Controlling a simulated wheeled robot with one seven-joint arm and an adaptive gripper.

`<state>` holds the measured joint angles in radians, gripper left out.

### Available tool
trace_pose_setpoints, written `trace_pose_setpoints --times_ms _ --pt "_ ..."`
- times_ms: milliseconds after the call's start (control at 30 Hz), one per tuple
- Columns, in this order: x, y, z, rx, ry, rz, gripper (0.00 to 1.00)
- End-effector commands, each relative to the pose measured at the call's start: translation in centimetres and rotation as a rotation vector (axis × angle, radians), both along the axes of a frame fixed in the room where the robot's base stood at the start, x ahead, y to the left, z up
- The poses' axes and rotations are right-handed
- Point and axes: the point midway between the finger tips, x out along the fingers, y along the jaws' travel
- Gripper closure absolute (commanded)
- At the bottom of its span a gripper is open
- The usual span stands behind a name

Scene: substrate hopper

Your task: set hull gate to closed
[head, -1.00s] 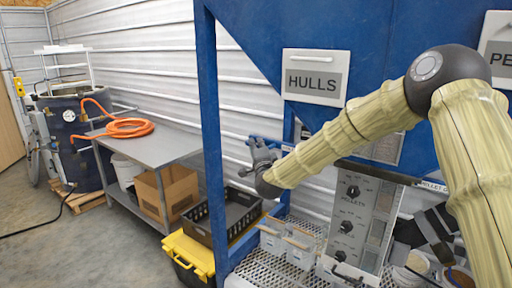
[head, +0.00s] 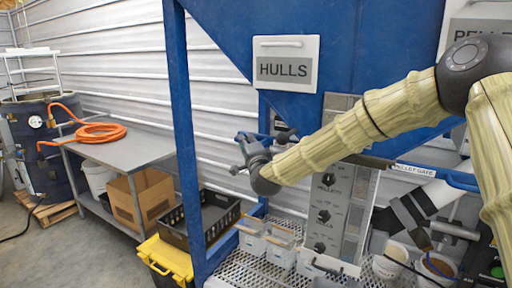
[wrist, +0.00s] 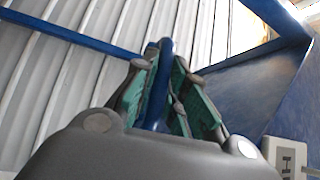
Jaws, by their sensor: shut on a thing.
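The blue hopper (head: 225,30) carries a HULLS sign (head: 285,68) on its front. In the wrist view, the green-padded fingers of my gripper (wrist: 168,88) are shut around a blue handle (wrist: 155,105), which I take as the hull gate handle. The handle stands upright between the pads. In the head view my gripper and arm hide most of it, and how far the gate is slid cannot be told.
A PELLET GATE label (head: 415,170) and its blue handle (head: 462,182) are at right. A control panel (head: 335,200) stands below my arm. Clear bins (head: 280,245) sit on the perforated shelf. A steel table (head: 120,147) with an orange hose (head: 100,133) is at left.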

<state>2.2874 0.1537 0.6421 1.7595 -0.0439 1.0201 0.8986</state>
Motion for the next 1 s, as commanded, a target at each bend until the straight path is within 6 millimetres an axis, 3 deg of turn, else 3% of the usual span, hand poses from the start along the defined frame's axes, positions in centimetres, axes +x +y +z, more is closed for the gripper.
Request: trace_pose_setpoints --times_ms 300,333,433,467,800,1000 --pt "-0.1 -0.2 -0.3 -0.002 0.006 0.000 1.00" --pt "-0.1 -0.2 -0.3 -0.003 0.005 0.000 0.84" --pt "-0.1 -0.2 -0.3 -0.002 0.006 0.000 0.66" --pt "-0.1 -0.2 -0.3 -0.002 0.005 0.000 0.65" --pt "-0.3 0.1 -0.2 -0.002 0.003 0.004 0.65" --pt "-2.2 -0.6 -0.4 -0.001 0.004 0.005 0.65"
